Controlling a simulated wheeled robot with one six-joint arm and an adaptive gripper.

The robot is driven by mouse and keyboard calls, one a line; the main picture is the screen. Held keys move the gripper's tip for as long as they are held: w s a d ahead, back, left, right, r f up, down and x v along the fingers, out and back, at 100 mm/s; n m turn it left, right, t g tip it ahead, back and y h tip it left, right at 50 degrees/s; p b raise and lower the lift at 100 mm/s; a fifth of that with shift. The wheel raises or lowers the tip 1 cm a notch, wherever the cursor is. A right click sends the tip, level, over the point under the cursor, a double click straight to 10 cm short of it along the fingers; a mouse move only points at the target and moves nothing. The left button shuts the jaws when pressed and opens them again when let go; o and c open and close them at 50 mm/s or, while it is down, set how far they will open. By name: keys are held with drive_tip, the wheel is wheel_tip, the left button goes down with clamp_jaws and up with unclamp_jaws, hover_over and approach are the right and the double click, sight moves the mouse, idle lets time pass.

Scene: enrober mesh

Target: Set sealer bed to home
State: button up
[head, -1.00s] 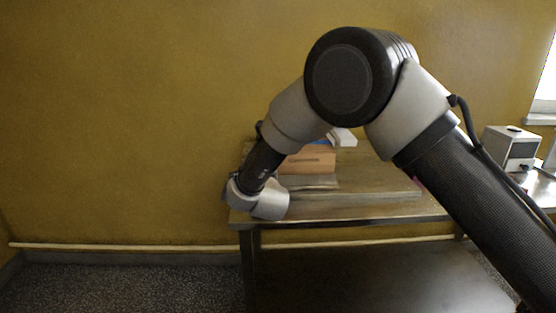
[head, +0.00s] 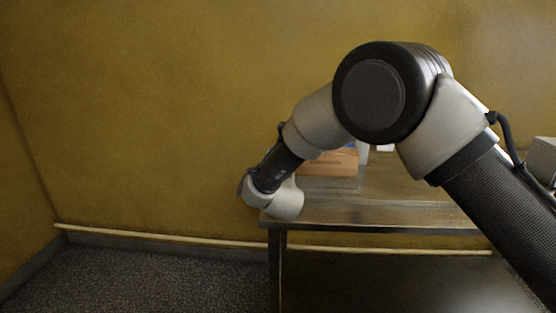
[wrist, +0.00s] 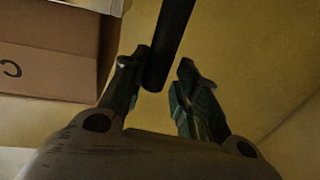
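My gripper (wrist: 162,88) shows in the wrist view with its two dark fingers apart. A dark round bar (wrist: 171,42) comes down from the top of that view, and its end lies between the fingers, close to the left one. A gap shows between the bar and the right finger. I cannot tell whether the bar touches the left finger, or what it belongs to. In the head view my wrist hangs at the left end of a table, and the fingers are hidden. I cannot make out the sealer bed in either view.
The metal-edged table (head: 400,217) stands against a yellow wall. A cardboard box (head: 338,162) sits on it behind my arm, and a box also fills the wrist view's upper left (wrist: 45,65). A grey machine (head: 543,160) is at the right edge. The floor at left is clear.

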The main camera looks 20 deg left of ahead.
drive_tip(key=v, duration=1.2)
drive_tip(key=w+d+r+g, duration=0.2)
drive_tip(key=w+d+r, duration=0.35)
drive_tip(key=d, duration=0.25)
drive_tip(key=w+d+r+g, duration=0.2)
drive_tip(key=w+d+r, duration=0.3)
drive_tip(key=d, duration=0.4)
drive_tip(key=s+d+r+m+g+h, duration=0.1)
drive_tip(key=s+d+r, duration=0.15)
drive_tip(key=d, duration=0.65)
drive_tip(key=s+d+r+g+h, duration=0.1)
drive_tip(key=s+d+r+g, duration=0.15)
drive_tip(key=d, duration=0.75)
drive_tip(key=s+d+f+m+g+h, duration=0.1)
drive_tip(key=s+d+m+g+h, duration=0.1)
drive_tip(key=s+d, duration=1)
drive_tip(key=s+d+f+m+g+h, duration=0.2)
drive_tip(key=s+d+h, duration=0.1)
drive_tip(key=s+d, duration=1)
drive_tip(key=s, duration=0.2)
drive_tip(key=shift+s+d+f+g+h, duration=0.15)
drive_tip(key=shift+s+d+g+h, duration=0.05)
drive_tip(key=shift+s+g+h, duration=0.15)
